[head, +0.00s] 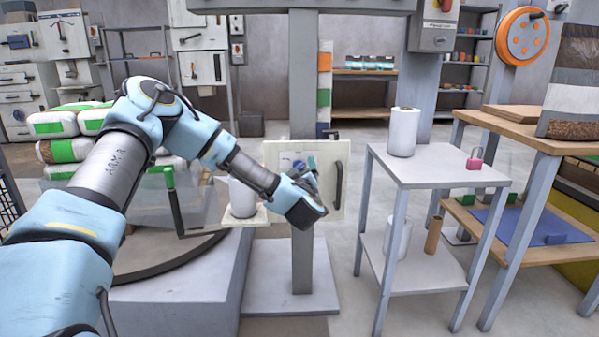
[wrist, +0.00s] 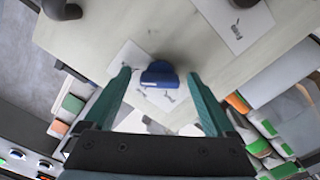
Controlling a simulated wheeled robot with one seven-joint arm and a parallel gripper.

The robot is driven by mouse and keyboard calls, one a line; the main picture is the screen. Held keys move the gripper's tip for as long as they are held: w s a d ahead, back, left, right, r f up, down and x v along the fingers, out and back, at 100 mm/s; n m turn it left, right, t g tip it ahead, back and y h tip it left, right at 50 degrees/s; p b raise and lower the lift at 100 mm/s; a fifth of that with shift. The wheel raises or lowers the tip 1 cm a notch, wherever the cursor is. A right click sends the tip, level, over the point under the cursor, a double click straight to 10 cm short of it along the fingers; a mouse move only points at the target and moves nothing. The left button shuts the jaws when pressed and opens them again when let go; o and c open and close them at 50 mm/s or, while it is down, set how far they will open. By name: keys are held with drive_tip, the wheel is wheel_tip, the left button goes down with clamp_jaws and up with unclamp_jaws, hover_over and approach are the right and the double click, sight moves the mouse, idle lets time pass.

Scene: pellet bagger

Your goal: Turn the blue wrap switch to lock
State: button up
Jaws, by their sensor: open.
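The blue wrap switch (wrist: 160,76) is a rounded knob with a flat grip bar, on the pale panel (wrist: 185,25) in the wrist view. My gripper (wrist: 158,82) is open, with one teal finger on each side of the switch. Gaps show between the fingers and the knob, so it appears ungripped. White labels with small dark symbols lie around the knob; I cannot read them. In the head view my gripper (head: 308,178) is at the front of the panel (head: 336,208), and my wrist covers part of it.
A dark handle (head: 338,185) stands out at the panel's right side. A grey post (head: 302,90) rises behind the panel. A white roll (head: 242,197) sits left of my wrist. A grey cart (head: 436,172) with rolls and a pink padlock (head: 474,160) stands to the right.

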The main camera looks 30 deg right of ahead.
drive_tip(key=c, duration=1.4)
drive_tip(key=shift+s+r+m+p, duration=0.15)
drive_tip(key=shift+m+p, duration=0.25)
drive_tip(key=shift+p, duration=0.2)
drive_tip(key=shift+f+m, duration=0.2)
drive_tip(key=shift+m, duration=0.1)
drive_tip(key=o, duration=1.4)
drive_tip(key=p+v, duration=0.1)
drive_tip(key=v, duration=0.9)
drive_tip(key=shift+s+a+p, duration=0.2)
drive_tip(key=shift+a+p, duration=0.05)
drive_tip(key=shift+p, duration=0.15)
drive_tip(key=shift+r, duration=0.1)
